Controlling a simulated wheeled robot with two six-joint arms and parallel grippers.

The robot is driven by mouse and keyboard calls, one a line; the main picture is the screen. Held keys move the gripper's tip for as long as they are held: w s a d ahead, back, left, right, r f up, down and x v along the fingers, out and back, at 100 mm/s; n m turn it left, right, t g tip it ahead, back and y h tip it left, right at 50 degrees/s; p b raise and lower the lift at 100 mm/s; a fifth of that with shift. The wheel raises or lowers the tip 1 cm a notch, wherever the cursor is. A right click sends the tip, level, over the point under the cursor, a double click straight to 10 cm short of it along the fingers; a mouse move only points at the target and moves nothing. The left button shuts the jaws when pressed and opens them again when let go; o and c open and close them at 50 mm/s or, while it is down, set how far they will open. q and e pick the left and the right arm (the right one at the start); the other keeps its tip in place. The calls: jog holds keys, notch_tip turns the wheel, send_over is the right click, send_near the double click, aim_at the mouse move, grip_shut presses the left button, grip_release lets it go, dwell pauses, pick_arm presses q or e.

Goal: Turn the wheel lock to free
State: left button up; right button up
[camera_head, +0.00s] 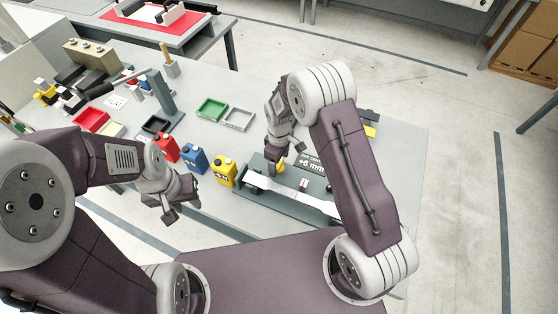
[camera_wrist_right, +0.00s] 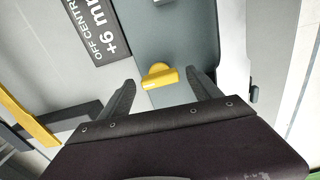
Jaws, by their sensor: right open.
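A small yellow lever or knob (camera_wrist_right: 160,76), which looks like the wheel lock, sits on a grey plate in the right wrist view. It lies ahead of and between the two dark fingers of my right gripper (camera_wrist_right: 165,84), which is open and empty. In the head view a bit of yellow (camera_head: 279,167) shows just under my right gripper (camera_head: 283,158), over the grey fixture (camera_head: 255,199). I cannot tell whether the fingers touch the lock. My left gripper (camera_head: 181,208) hangs at the table's near edge, empty, its fingers looking apart.
A sign reading "+6 mm" (camera_wrist_right: 97,25) stands beside the lock. A long pale strip (camera_head: 310,198) lies on the fixture. Red (camera_head: 166,150), blue (camera_head: 195,158) and yellow (camera_head: 223,170) containers stand left of it. Green (camera_head: 212,109) and grey (camera_head: 238,118) trays lie behind.

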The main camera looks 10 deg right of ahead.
notch_tip(320, 180, up, 9)
jog(key=b, duration=0.1)
jog(key=shift+b, duration=0.3)
